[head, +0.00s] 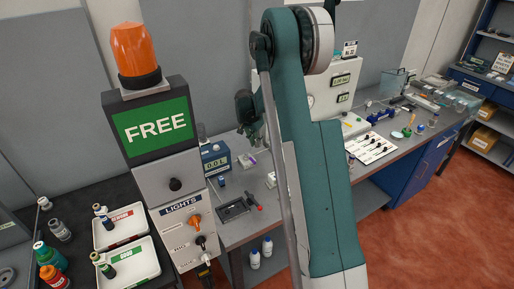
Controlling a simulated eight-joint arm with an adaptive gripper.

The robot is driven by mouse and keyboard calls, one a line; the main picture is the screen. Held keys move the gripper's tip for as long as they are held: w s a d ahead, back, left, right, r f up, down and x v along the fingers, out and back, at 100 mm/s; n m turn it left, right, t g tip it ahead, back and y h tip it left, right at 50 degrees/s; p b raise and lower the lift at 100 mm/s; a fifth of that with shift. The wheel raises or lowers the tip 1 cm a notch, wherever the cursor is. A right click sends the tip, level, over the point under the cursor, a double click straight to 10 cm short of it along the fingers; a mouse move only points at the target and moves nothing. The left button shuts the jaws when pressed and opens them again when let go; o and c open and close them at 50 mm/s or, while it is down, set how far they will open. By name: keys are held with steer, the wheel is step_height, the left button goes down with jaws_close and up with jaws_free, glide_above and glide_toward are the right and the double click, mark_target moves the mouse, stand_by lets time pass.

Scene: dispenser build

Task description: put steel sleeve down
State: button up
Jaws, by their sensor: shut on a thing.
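My gripper (254,137) shows small and partly hidden behind my own arm, above the grey workbench (233,181). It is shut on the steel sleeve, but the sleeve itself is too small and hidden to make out. I cannot tell how far it is above the bench or whether it touches anything.
A blue box (215,160) and a black tray (234,210) are on the bench near my gripper. A white board (372,148) lies further right. A control post with a green FREE screen (152,127) stands at the front left. Two white trays (128,266) hold small bottles.

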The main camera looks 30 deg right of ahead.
mark_target(257, 146)
steer(key=shift+f, duration=1.85)
steer(key=shift+f, duration=0.2)
steer(key=o, duration=0.9)
steer(key=shift+r, duration=0.25)
steer(key=shift+v, duration=5.9)
steer(key=shift+s, duration=0.1)
